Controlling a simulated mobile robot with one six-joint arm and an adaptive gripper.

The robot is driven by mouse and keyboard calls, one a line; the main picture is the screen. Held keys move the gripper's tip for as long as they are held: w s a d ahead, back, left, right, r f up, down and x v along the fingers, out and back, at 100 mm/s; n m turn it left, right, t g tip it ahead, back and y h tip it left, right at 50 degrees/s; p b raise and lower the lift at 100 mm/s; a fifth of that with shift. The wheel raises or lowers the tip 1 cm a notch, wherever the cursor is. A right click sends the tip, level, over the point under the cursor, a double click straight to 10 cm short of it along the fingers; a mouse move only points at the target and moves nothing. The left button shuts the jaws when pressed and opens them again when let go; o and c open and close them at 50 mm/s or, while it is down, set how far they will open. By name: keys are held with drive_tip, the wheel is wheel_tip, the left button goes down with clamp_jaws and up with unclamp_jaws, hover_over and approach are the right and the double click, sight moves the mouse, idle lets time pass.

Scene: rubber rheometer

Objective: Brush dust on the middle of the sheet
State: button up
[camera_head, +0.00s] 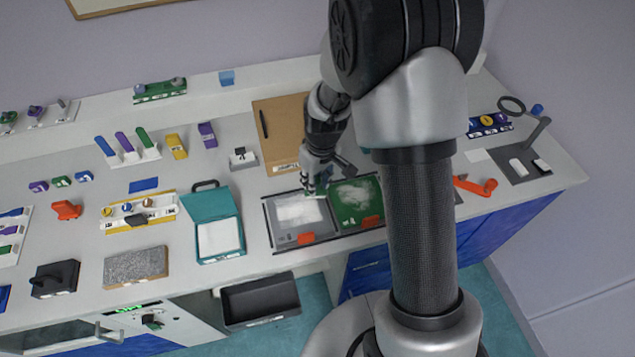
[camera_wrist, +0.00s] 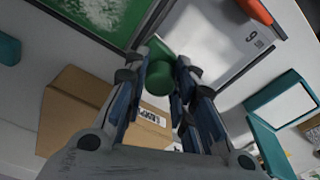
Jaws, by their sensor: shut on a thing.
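My gripper (camera_head: 316,188) is over the back of two trays, near where they meet. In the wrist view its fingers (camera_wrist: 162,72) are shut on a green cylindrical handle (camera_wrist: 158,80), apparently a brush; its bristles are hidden. The grey tray (camera_head: 290,237) holds a white powdery patch (camera_head: 300,212) in the head view. The green tray (camera_head: 370,207) beside it on the right has a white dusty patch (camera_head: 353,193). In the wrist view the green tray's dust (camera_wrist: 98,12) is at upper left and the grey tray, marked 9 (camera_wrist: 250,38), is at upper right. I cannot tell whether the brush touches anything.
A teal case (camera_head: 192,207) stands open left of the trays. A brown board (camera_head: 284,150) lies behind them. Orange clips (camera_head: 306,238) sit on the trays' front edges. A red-orange tool (camera_head: 474,186) and a magnifier stand (camera_head: 525,150) are at right. My arm hides part of the bench.

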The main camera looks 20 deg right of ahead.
drive_tip(key=shift+w+d+r+p, duration=0.1)
drive_tip(key=shift+r+p, duration=0.65)
drive_tip(key=shift+r, duration=0.45)
drive_tip(key=shift+d+r+p, duration=0.1)
drive_tip(key=shift+r+p, duration=0.65)
drive_tip(key=shift+r, duration=0.4)
drive_tip(key=shift+a, duration=0.1)
